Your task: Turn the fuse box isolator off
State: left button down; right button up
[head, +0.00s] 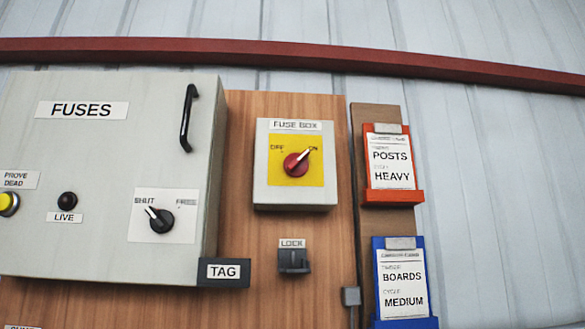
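The fuse box isolator is a red rotary knob (296,163) on a yellow plate (315,176), set on a grey box (294,197) labelled FUSE BOX. Its white pointer is turned up and to the right, at the ON mark. The OFF mark is at the upper left of the plate. Neither of my grippers shows in the head view.
Left is a grey FUSES cabinet (95,155) with a protruding black handle (188,117) and a SHUT/FREE knob (160,219). Below the isolator is a black LOCK fitting (293,262); a TAG block (223,272) is lower left. Card holders (394,197) hang right.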

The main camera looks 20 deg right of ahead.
aim_at(295, 165)
jog(key=j+z, duration=0.1)
jog(key=z, duration=0.25)
jog(key=j+z, duration=0.15)
jog(key=z, duration=0.2)
jog(key=j+z, duration=0.1)
jog(key=z, duration=0.25)
